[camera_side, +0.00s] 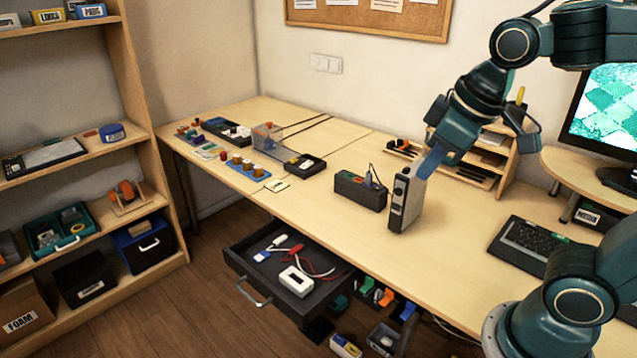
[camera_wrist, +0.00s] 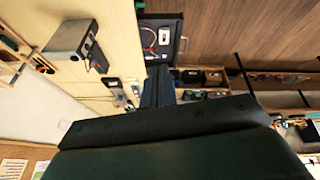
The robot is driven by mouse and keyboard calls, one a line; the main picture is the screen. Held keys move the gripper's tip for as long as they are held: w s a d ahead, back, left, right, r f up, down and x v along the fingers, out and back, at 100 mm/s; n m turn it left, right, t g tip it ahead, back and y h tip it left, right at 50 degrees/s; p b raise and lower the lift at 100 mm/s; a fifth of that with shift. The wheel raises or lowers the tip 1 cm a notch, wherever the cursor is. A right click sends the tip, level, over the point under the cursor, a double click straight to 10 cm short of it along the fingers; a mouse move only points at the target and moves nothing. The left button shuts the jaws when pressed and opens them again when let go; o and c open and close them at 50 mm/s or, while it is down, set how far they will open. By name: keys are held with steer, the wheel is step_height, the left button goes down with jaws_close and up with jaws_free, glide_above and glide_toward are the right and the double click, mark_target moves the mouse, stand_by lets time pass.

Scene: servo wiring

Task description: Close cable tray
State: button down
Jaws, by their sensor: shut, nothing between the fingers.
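The cable tray (camera_side: 262,286) looks to be the dark drawer under the desk's front edge, and it stands pulled open. A white power adapter (camera_side: 297,281), red and white cables and a blue-ended plug lie in it. A metal handle (camera_side: 254,293) is on its front. The open drawer also shows at the top of the wrist view (camera_wrist: 163,62). My gripper (camera_side: 424,168) is shut and empty, above the desk beside the top of an upright grey and black box (camera_side: 405,198). I cannot tell whether it touches the box. My gripper shows from behind in the wrist view (camera_wrist: 158,75).
A black box (camera_side: 360,190) stands left of the upright box. A keyboard (camera_side: 530,246) and monitor are at the right. Small parts line the desk's far left. Bins (camera_side: 385,300) sit below the desk beside the drawer. The floor (camera_side: 200,300) left of the drawer is clear.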

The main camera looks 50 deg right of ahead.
steer(key=w+a+f+n+g+h, duration=0.15)
steer(key=w+a+f+n, duration=0.3)
steer(key=w, duration=0.55)
steer(key=w+a+f+n+g, duration=0.2)
steer(key=w+a+f+n, duration=0.3)
steer(key=w, duration=0.5)
steer(key=w+a+f+n+h, duration=0.1)
steer(key=a+f+n, duration=0.1)
steer(key=f, duration=0.6)
steer(key=w+a+f+n, duration=0.2)
steer(key=a+f, duration=0.3)
steer(key=f, duration=0.3)
steer(key=w+a+f+n+g+h, duration=0.1)
steer(key=a+f+n, duration=0.1)
steer(key=f, duration=0.6)
steer(key=shift+w+a+f+h, duration=0.3)
steer(key=shift+w+a+h, duration=0.1)
steer(key=shift+a, duration=0.35)
steer(key=shift+f, duration=0.1)
glide_above(279, 305)
steer(key=s+a, duration=0.2)
steer(key=s, duration=0.1)
steer(key=shift+s+a+f, duration=0.1)
steer(key=shift+a+f, duration=0.05)
steer(key=shift+f, duration=4.35)
